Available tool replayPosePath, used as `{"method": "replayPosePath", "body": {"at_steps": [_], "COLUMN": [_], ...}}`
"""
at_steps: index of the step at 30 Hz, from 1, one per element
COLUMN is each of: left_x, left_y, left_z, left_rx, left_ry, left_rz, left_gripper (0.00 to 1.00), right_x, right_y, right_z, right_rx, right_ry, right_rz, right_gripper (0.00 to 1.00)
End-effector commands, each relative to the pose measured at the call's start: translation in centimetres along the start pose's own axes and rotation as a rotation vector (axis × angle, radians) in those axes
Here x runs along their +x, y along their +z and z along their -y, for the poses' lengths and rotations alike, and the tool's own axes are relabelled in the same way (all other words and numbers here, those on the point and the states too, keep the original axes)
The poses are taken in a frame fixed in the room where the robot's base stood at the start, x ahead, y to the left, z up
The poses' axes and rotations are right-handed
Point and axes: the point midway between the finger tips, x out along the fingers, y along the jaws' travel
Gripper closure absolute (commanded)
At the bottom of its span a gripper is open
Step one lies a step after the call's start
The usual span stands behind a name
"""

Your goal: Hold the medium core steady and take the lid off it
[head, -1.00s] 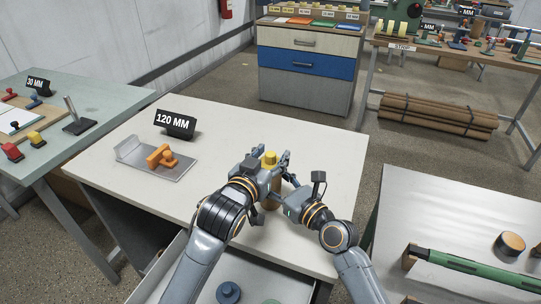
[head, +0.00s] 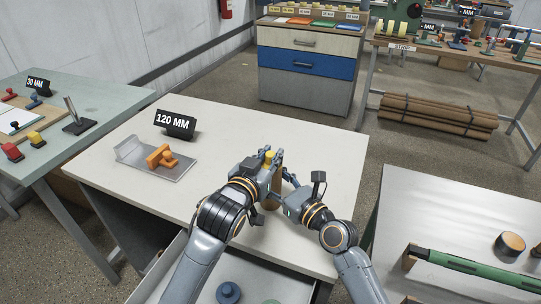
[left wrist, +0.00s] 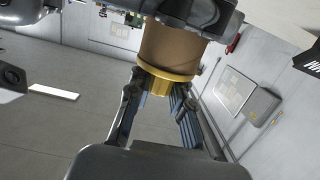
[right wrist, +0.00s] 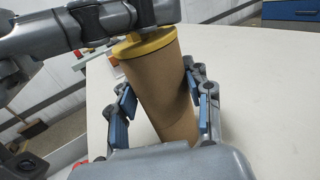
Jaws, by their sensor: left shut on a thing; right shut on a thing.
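The medium core is an upright brown cardboard tube (right wrist: 160,90); it also shows in the head view (head: 271,203), partly hidden by my grippers. A yellow lid (right wrist: 145,45) sits on its top, with no clear gap visible in the right wrist view. In the left wrist view, the lid's rim (left wrist: 165,73) touches the tube and its knob is between my fingers. My right gripper (right wrist: 162,112) is shut on the tube's body, one blue-padded finger on each side.
An open drawer with a blue round piece (head: 228,292) is below the front edge. The table behind the grippers is clear.

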Motion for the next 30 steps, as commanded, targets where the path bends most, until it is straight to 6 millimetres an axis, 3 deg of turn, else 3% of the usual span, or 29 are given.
{"method": "replayPosePath", "body": {"at_steps": [30], "left_x": [-0.3], "left_y": [-2.2], "left_z": [0.0], "left_rx": [0.0], "left_ry": [0.0], "left_rz": [0.0], "left_gripper": [1.0], "right_x": [0.0], "right_y": [-0.1], "right_z": [0.0], "right_rx": [-0.001], "right_ry": [-0.001], "right_rz": [-0.002], "right_gripper": [1.0]}}
